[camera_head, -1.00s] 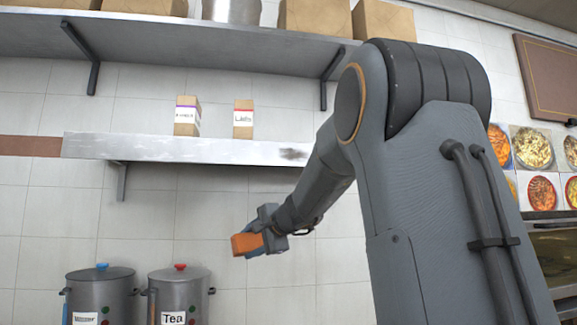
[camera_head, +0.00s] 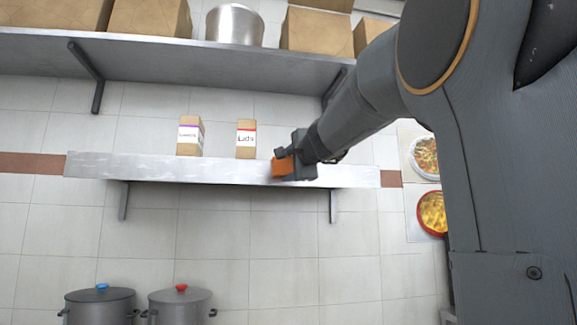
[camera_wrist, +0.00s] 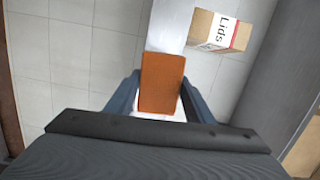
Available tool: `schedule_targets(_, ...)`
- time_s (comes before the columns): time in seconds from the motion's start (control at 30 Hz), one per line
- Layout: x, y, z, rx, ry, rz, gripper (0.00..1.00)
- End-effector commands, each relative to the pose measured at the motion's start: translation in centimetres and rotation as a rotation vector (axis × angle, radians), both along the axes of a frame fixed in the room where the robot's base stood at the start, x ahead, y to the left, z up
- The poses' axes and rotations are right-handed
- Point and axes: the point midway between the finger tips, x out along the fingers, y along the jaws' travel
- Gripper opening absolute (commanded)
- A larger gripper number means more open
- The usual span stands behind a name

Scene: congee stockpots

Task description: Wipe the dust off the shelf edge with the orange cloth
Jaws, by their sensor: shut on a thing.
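The orange cloth (camera_head: 282,167) is a small folded block between the fingers of my gripper (camera_head: 290,165). In the wrist view the cloth (camera_wrist: 162,82) sits between the two blue-grey fingers of my gripper (camera_wrist: 162,95), which is shut on it. In the head view the cloth overlaps the front edge of the lower shelf (camera_head: 150,167), right of the Lids box. I cannot tell whether it touches the edge. No dark dust patch shows on the visible edge now; the stretch behind my gripper is hidden.
A Lids box (camera_head: 246,140) and another labelled box (camera_head: 190,137) stand on the lower shelf, left of my gripper. An upper shelf (camera_head: 200,58) with boxes and a metal pot (camera_head: 235,25) runs above. Two stockpots (camera_head: 180,305) stand below. The wall between is clear.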

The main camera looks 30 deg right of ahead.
Motion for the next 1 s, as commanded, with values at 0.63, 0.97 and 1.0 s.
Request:
schedule_targets(0.63, 4.5, -1.3, 0.0, 0.0, 0.0, 0.001, 0.3)
schedule_targets(0.97, 4.6, -1.3, 0.0, 0.0, 0.0, 0.001, 0.3)
schedule_targets(1.0, 4.5, -1.3, 0.0, 0.0, 0.0, 0.001, 0.3)
